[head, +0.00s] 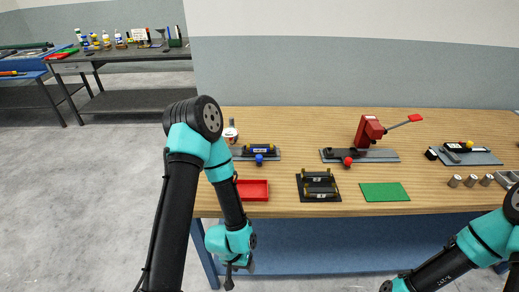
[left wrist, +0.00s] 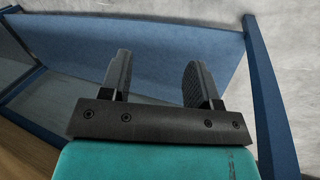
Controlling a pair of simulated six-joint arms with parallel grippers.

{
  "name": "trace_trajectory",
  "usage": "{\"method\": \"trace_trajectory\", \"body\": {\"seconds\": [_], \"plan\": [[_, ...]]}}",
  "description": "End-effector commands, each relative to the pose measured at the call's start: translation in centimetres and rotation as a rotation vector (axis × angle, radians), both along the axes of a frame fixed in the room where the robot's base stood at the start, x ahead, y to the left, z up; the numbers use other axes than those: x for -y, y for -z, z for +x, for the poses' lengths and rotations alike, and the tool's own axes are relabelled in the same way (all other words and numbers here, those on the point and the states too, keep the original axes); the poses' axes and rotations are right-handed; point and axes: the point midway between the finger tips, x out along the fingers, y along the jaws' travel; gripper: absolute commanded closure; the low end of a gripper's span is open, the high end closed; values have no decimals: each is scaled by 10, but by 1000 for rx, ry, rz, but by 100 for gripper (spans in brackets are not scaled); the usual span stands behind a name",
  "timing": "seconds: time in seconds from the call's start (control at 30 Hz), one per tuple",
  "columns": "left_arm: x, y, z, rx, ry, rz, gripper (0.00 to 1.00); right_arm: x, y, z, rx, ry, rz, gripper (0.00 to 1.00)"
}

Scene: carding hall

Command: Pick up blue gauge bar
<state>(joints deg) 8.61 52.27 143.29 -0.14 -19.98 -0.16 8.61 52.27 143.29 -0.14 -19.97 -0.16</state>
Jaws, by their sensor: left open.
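A blue bar (head: 261,148), which looks like the blue gauge bar, lies in a grey plate fixture with a blue knob at the back left of the wooden bench. My left gripper (head: 230,281) hangs low in front of the bench, below the bench top and well apart from the bar. In the left wrist view its two dark fingers (left wrist: 158,80) are spread, with nothing between them; the bar is not in that view. My right arm enters at the lower right of the head view, and its gripper is out of frame.
Left on the bench are a red tray (head: 253,190) and a black rack (head: 319,187). A green mat (head: 385,192), a red toggle clamp (head: 369,131) and metal cylinders (head: 471,181) stand further right. The blue bench frame (left wrist: 268,95) is close to my left gripper.

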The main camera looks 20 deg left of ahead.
Motion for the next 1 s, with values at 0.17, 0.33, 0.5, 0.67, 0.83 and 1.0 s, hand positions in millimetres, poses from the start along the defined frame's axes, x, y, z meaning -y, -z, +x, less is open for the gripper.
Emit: {"method": "trace_trajectory", "body": {"seconds": [0.17, 0.33, 0.5, 0.67, 0.83, 1.0], "plan": [[0, 0, 0, 0, 0, 0, 44, 0, 0, 0, 0, 0, 0, 57], [0, 0, 0, 0, 0, 0, 44, 0, 0, 0, 0, 0, 0, 57], [0, 0, 0, 0, 0, 0, 40, 0, 0, 0, 0, 0, 0, 57], [0, 0, 0, 0, 0, 0, 38, 0, 0, 0, 0, 0, 0, 57], [1, -2, 3, 3, 0, 1, 38, 0, 0, 0, 0, 0, 0, 57], [13, -18, 28, 23, -4, 14, 38, 0, 0, 0, 0, 0, 0, 57]]}}
